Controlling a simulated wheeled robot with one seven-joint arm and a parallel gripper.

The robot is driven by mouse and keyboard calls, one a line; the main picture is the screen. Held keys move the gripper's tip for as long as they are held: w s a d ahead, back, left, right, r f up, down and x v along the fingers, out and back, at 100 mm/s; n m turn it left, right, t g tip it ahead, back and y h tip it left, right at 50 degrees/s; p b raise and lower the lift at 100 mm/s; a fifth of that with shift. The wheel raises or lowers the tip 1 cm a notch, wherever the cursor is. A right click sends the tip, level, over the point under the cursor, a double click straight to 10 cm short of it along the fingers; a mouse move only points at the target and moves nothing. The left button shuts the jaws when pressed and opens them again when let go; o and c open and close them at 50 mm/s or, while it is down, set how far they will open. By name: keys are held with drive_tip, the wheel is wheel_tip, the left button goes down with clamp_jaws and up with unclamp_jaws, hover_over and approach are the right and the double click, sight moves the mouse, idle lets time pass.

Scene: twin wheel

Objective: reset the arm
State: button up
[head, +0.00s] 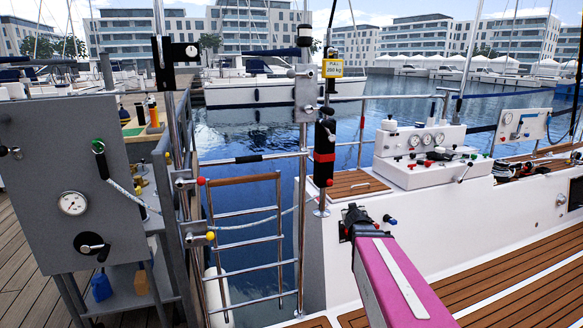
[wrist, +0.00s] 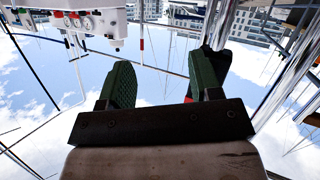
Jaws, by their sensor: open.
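My gripper (head: 357,218) is at the end of my pink arm, in the lower middle of the head view, in front of the white boat side. It is small and dark there, and its fingers are hard to make out. In the wrist view my gripper (wrist: 168,78) shows two dark green ridged fingers standing well apart. Nothing is held between them; sky and thin lines show through the gap. The wrist view looks upside down, with sky at the bottom.
A steel post (head: 302,180) and a black-and-red cylinder (head: 324,152) stand just left of my gripper. A ladder (head: 247,235) and a grey gauge panel (head: 62,190) are farther left. A white console (head: 432,157) sits behind at right. Wooden deck (head: 520,275) lies open at lower right.

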drive_tip(key=s+a+f+g+y, duration=0.1)
drive_tip(key=s+f+g, duration=0.3)
drive_tip(key=s, duration=0.4)
drive_tip(key=s+a+f+g, duration=0.4)
drive_tip(key=s+f+g, duration=0.1)
drive_tip(key=s, duration=0.3)
drive_tip(key=s+a+f+m+g+y, duration=0.1)
drive_tip(key=s+a+f+g, duration=0.1)
drive_tip(key=s+f+g, duration=0.3)
drive_tip(key=s+f, duration=0.1)
drive_tip(key=s, duration=0.2)
drive_tip(key=shift+s+a+y, duration=0.15)
drive_tip(key=shift+a+y, duration=0.15)
drive_tip(key=shift+a, duration=0.1)
drive_tip(key=shift+f, duration=0.1)
